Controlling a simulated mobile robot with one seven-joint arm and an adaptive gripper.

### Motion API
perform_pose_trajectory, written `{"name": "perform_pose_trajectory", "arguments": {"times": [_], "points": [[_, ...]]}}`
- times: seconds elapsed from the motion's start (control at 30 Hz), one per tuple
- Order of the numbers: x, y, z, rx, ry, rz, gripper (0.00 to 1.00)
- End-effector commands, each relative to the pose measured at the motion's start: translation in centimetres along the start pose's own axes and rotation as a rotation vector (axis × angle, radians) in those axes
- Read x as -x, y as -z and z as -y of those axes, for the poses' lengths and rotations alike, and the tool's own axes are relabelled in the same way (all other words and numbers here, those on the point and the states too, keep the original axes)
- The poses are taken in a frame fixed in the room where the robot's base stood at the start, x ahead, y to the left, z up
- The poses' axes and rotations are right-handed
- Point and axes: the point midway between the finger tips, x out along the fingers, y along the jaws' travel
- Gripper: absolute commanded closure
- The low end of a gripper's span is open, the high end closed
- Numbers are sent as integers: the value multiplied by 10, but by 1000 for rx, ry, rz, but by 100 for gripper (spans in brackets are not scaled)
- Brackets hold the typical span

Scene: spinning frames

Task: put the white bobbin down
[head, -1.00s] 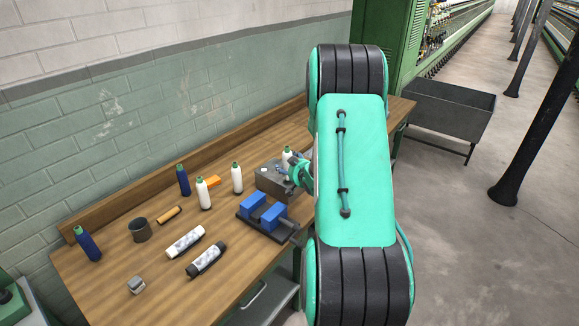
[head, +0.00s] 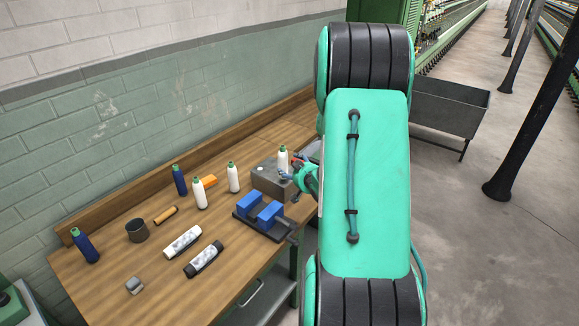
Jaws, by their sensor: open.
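A white bobbin (head: 283,158) with a green top stands upright at the grey metal block (head: 268,188); whether it is on the block or just behind it is hard to tell. My gripper (head: 291,170) is open beside this bobbin on its right, its fingers small and partly hidden by my arm. I cannot tell whether a finger touches the bobbin. Two more white bobbins, one nearer (head: 200,194) and one by the block (head: 233,177), stand upright on the wooden bench (head: 120,282).
Blue bobbins stand near the back (head: 179,181) and at the left (head: 85,246). The left front has bare wood.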

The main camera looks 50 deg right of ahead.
Motion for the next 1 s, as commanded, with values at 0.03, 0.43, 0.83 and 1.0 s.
{"name": "perform_pose_trajectory", "arguments": {"times": [0.03, 0.43, 0.83, 1.0], "points": [[7, 1, 0, 0, -1, 0, 34], [28, 0, 0, 0, 0, -1, 34], [28, 0, 0, 1, 1, 0, 34], [28, 0, 0, 1, 1, 0, 34]]}}
